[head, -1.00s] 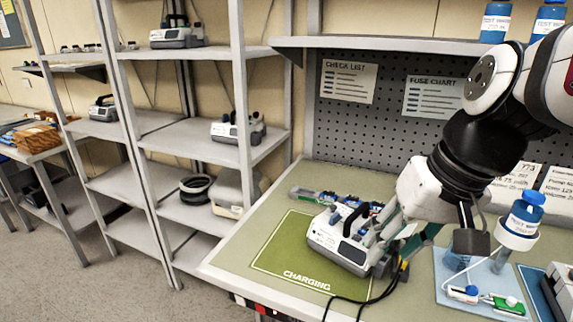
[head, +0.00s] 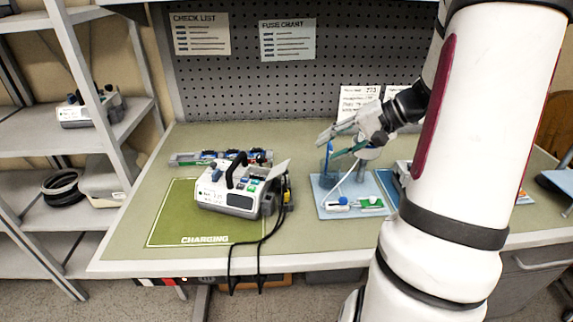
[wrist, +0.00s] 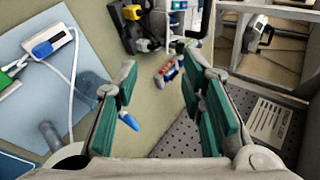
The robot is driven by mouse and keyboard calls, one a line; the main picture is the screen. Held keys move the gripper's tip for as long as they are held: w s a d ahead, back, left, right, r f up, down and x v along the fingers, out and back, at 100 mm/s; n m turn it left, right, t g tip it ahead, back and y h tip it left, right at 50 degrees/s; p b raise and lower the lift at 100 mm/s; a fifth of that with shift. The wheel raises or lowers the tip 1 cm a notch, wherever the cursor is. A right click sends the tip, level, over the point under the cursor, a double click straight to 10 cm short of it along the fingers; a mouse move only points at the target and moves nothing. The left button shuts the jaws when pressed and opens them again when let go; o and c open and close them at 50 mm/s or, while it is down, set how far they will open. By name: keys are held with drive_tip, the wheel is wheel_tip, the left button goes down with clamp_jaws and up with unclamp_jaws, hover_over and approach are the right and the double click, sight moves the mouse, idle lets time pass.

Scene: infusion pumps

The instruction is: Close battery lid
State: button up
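A white and grey infusion pump (head: 225,196) with a black handle stands on the workbench, across the right edge of the green charging mat (head: 172,222). A pale flap (head: 278,170), apparently the battery lid, sticks up at a tilt on the pump's right side. Yellow and dark parts and black cables are beside it. My gripper (head: 328,143) is right of the pump, apart from it, above the blue tray. In the wrist view my gripper (wrist: 162,85) shows two teal-padded fingers spread wide with nothing held. The battery slot is too small to make out.
A light-blue tray (head: 335,211) holds a stand, a blue cup and a white-and-green device. A slim blue-tipped item (wrist: 128,120) is close to the left finger. A rack of small parts (head: 215,157) lies behind the pump. The front bench strip is clear.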

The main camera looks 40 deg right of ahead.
sight(280, 173)
drive_tip(key=x, duration=1.3)
drive_tip(key=shift+c, duration=0.6)
clamp_jaws()
